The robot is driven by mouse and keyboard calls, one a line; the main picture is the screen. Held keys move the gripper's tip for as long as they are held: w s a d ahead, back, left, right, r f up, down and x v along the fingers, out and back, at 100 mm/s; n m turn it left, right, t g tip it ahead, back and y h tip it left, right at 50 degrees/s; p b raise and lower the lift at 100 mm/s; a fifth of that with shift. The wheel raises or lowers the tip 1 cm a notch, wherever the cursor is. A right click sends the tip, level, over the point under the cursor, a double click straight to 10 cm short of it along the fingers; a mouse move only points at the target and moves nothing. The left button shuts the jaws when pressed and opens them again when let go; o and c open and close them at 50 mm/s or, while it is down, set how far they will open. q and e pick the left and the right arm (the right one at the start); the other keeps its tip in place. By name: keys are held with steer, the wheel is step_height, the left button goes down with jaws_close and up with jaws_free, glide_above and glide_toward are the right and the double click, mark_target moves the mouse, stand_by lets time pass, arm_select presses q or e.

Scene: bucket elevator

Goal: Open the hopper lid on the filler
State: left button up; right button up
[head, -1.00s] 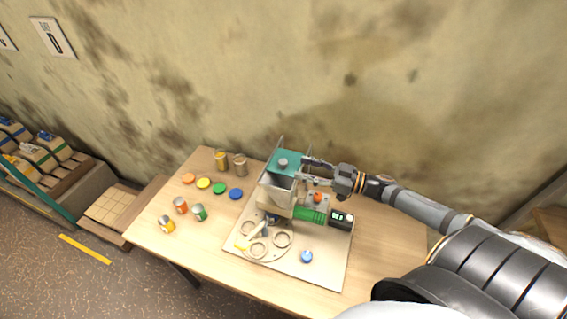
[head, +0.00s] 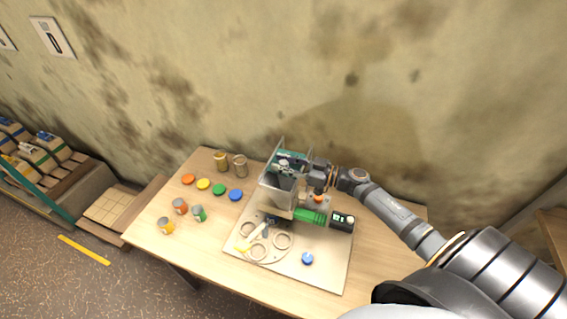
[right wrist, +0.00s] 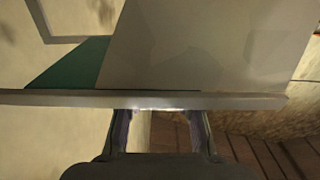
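The filler's hopper (head: 283,190) is a pale grey box standing on a light board, with thin upright plates around its top. The teal lid (head: 291,154) shows as a strip at the hopper's back; my gripper hides most of it, and its knob cannot be made out. My right gripper (head: 287,166) reaches in from the right over the hopper's top. In the right wrist view its fingers (right wrist: 159,132) stand apart, their tips hidden behind a pale plate edge (right wrist: 150,99). Teal (right wrist: 70,62) shows beyond that edge. I cannot tell whether the fingers touch the lid.
A green cylinder (head: 310,216) and a dark display box (head: 343,221) sit right of the hopper. A blue knob (head: 307,258) is at the board's front. Several coloured discs (head: 219,189) and cans (head: 180,206) lie left on the table. The table's right side is clear.

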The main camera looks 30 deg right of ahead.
mark_target(289, 153)
jaws_close()
steer(key=w+d+b, duration=0.2)
steer(key=w+d, duration=0.1)
steer(key=shift+f+b, duration=0.15)
steer(key=shift+b, duration=0.15)
steer(key=shift+w+d, duration=0.25)
steer(key=shift+d, duration=0.05)
steer(key=shift+a, duration=0.1)
steer(key=shift+o, duration=0.7)
jaws_free()
steer(key=o, duration=0.4)
steer(key=shift+s+d, duration=0.25)
